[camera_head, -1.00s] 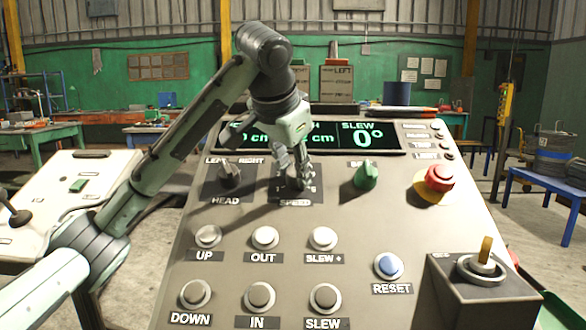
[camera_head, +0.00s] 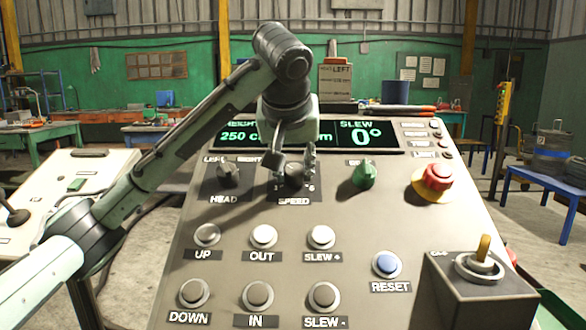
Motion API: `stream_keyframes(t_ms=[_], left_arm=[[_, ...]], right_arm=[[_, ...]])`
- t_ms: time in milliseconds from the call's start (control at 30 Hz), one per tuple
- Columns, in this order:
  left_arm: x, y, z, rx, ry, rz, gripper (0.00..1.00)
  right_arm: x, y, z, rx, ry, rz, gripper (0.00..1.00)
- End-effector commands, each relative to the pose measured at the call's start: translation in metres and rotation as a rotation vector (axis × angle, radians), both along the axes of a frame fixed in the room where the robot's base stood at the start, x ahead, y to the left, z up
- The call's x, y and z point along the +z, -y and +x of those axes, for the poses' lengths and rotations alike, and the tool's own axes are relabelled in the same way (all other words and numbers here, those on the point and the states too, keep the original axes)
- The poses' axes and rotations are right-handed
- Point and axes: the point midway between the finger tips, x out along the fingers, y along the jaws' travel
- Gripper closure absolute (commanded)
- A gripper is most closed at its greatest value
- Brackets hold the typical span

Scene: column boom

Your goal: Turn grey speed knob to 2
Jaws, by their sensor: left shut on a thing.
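The grey speed knob (camera_head: 295,178) sits above the SPEED label on the sloping control panel (camera_head: 215,285). My left gripper (camera_head: 296,173) comes down over it from above and is shut on it. The fingers and their shadow hide much of the knob and most of its scale, so the number it points to cannot be read. A few scale marks show beside the fingers. My right gripper is not in view.
The dark HEAD knob (camera_head: 229,175) is close on the left, the green knob (camera_head: 364,175) on the right. Farther right is the red emergency button (camera_head: 438,177). Below are push buttons, including OUT (camera_head: 263,237). The display (camera_head: 365,136) lies behind my gripper.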

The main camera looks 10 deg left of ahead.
Motion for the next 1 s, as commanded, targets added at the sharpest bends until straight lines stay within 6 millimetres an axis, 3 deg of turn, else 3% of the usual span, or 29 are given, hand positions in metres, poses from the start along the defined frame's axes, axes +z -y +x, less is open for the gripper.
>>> stream_keyframes(t_ms=[633, 667, 700, 800, 1000], left_arm=[[0.0006, -0.0001, 0.0002, 0.046, 0.006, -0.027, 0.98], [0.0006, -0.0001, 0.0002, 0.046, 0.006, -0.027, 0.67], [0.0006, -0.0001, 0.0002, 0.046, 0.006, -0.027, 0.62], [0.0005, 0.0000, 0.0001, 0.045, 0.006, -0.027, 0.49], [0.0001, 0.0001, 0.0001, 0.044, 0.005, -0.026, 0.48]], right_arm=[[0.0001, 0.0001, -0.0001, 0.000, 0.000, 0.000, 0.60], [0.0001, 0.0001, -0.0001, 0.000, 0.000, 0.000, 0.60], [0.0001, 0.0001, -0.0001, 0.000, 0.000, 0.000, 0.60], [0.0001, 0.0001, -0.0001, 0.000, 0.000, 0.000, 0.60], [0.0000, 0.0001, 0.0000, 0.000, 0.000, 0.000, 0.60]])
